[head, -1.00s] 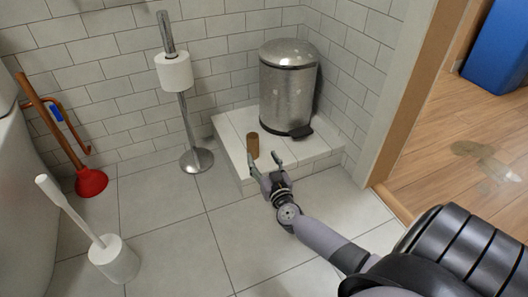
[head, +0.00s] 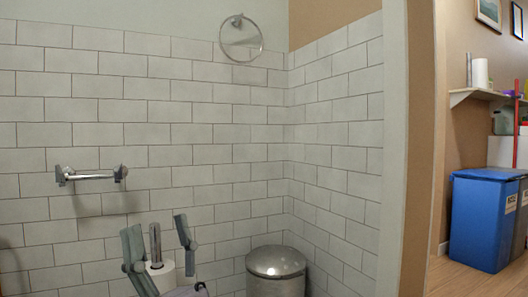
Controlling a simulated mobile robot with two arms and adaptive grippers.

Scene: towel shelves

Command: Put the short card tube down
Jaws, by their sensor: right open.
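My right gripper (head: 157,228) shows at the bottom of the head view, its two grey fingers spread wide apart with nothing between them but the background. The short card tube is not in this view; the tiled ledge and the floor are below the frame. My left gripper is not in view.
A metal pedal bin (head: 276,272) stands in the tiled corner, only its top showing. A toilet roll (head: 161,276) on a chrome stand is behind my right gripper. An empty chrome holder (head: 91,174) and a towel ring (head: 241,40) are on the wall. Blue bins (head: 484,220) stand beyond the doorway.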

